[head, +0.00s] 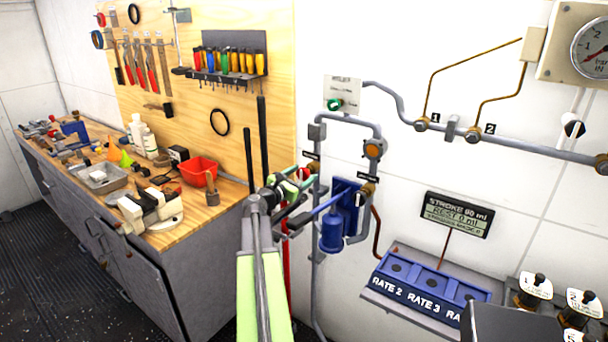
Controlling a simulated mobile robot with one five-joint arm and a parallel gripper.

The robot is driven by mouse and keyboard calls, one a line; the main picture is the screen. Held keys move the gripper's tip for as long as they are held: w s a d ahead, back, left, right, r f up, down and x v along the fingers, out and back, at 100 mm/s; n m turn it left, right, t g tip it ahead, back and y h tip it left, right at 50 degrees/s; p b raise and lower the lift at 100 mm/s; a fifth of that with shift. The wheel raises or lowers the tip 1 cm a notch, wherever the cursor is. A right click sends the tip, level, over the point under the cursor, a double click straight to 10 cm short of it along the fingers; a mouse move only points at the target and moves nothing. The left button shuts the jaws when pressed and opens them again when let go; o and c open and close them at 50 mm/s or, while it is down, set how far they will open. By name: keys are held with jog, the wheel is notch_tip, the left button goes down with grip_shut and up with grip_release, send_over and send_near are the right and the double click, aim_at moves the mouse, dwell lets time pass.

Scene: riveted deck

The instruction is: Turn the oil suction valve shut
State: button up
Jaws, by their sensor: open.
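Two small valves sit on the grey pipework on the white wall in the head view. One, with a red part (303,174), is at the left pipe; the other (368,189) is at the right pipe, beside a blue unit (332,234). Small dark tags by them are too small to read, so I cannot tell which is the oil suction valve. A blue bar (329,201) slants across between the pipes. My gripper (297,207) is open in front of the left pipe, close to the red part. Whether it touches anything is unclear, and my arm hides what is behind it.
A workbench (215,207) with tools and a red bin (197,172) stands at the left. A blue panel marked RATE (420,279) juts from the wall at the lower right, under a stroke display (456,214). Black knobs (535,289) are at the right front.

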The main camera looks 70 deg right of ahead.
jog(key=shift+s+d, duration=0.1)
jog(key=shift+d, duration=0.35)
jog(key=c, duration=1.4)
jog(key=shift+d, duration=0.1)
